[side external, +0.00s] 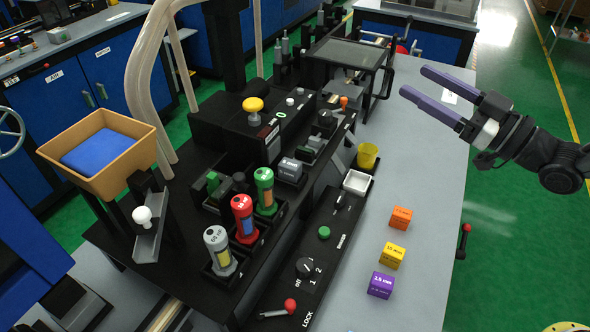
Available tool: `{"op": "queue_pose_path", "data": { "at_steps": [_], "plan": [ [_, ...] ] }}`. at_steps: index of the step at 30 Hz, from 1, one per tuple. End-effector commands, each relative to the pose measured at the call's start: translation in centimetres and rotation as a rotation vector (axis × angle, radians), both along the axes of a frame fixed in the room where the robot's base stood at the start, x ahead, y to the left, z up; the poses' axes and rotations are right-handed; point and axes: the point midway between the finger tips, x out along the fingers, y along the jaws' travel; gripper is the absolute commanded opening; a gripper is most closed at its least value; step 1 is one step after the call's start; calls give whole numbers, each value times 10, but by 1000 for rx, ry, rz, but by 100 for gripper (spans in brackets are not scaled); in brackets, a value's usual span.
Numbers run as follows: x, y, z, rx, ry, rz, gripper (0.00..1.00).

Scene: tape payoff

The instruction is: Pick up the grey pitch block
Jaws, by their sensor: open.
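The grey pitch block (289,170) sits on the black machine, in a holder behind the green spool. White lettering on it is too small to read. My gripper (414,81) is at the upper right, above the far right part of the light table. Its two purple fingers are apart, point left, and hold nothing. The gripper is well to the right of the grey block and higher up.
Orange (401,218), yellow (392,256) and purple (381,285) blocks stand on the table (425,190). Green (265,191), red (244,219) and grey (217,251) spools stand upright near the grey block. A yellow cup (367,156) and white tray (356,182) lie between the block and the open table.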

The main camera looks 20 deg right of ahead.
Motion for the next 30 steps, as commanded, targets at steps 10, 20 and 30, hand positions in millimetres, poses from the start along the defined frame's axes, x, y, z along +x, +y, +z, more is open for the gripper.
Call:
{"op": "queue_pose_path", "data": {
  "at_steps": [10,20,30],
  "plan": [
    [-29,78,-157,55,191,266,70],
    [-12,109,-171,47,223,285,70],
    [24,143,-171,47,223,281,70]
  ]
}}
